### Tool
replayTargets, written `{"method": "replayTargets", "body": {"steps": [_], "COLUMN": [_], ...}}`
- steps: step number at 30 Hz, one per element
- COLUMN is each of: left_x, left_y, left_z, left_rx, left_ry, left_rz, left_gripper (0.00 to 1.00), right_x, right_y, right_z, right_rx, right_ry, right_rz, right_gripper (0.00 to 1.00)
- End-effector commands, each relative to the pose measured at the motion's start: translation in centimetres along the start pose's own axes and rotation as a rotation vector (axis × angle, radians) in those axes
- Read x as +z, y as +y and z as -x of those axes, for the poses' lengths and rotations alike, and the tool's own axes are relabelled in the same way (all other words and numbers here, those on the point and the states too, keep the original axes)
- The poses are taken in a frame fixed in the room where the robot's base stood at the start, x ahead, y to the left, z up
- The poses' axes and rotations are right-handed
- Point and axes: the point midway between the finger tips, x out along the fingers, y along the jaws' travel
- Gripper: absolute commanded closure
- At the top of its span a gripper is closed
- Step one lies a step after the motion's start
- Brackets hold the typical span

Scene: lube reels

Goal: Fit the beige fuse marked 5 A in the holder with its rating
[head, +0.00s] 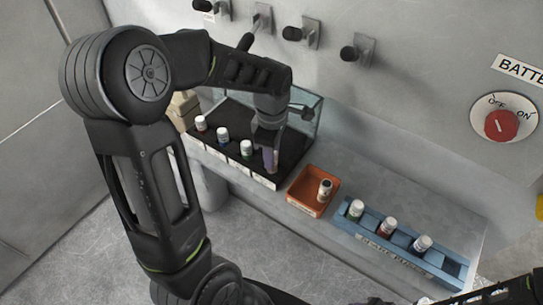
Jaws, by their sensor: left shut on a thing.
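My left gripper (268,146) points down over the right end of the black holder block (228,119) and is shut on a fuse-like piece. Only a dull purplish lower part shows, so its colour and rating cannot be read. It is at or just above the block; whether it is seated cannot be told. White labels on the block's front are too small to read. Part of my right arm shows at the bottom right; its fingers cannot be made out.
An orange tray (306,204) right of the block holds a white-and-dark fuse (325,190). A blue rack (456,266) further right holds three fuses with green, red and blue bands. A clear cover (312,112) stands behind the block. Wall knobs and a red battery switch (500,125) are above.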

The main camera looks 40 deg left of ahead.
Motion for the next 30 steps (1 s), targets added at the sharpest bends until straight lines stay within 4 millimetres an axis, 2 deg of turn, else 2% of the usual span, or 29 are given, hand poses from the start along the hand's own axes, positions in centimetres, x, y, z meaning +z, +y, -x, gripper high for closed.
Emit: {"method": "replayTargets", "body": {"steps": [4, 16, 17, 24, 30], "left_x": [0.0, 0.0, 0.0, 0.0, 0.0], "left_y": [0.0, 0.0, 0.0, 0.0, 0.0], "left_z": [-1.4, -2.1, -2.0, -1.9, -1.9], "left_rx": [-0.001, 0.001, 0.002, 0.001, 0.001], "left_ry": [0.000, 0.000, 0.000, 0.000, 0.000], "left_rz": [0.001, 0.001, 0.001, 0.001, 0.001], "left_gripper": [1.00, 1.00, 0.73, 0.53, 0.52], "right_x": [0.0, 0.0, 0.0, 0.0, 0.0], "right_y": [-0.1, 0.1, 0.1, 0.0, 0.0], "right_z": [0.3, -0.2, -0.1, 0.0, 0.0], "right_rx": [0.001, 0.001, 0.001, 0.000, 0.000], "right_ry": [-0.001, -0.001, -0.001, 0.000, 0.000], "right_rz": [-0.001, 0.000, 0.000, 0.000, 0.000], "right_gripper": [0.52, 0.52, 0.52, 0.52, 0.52]}}
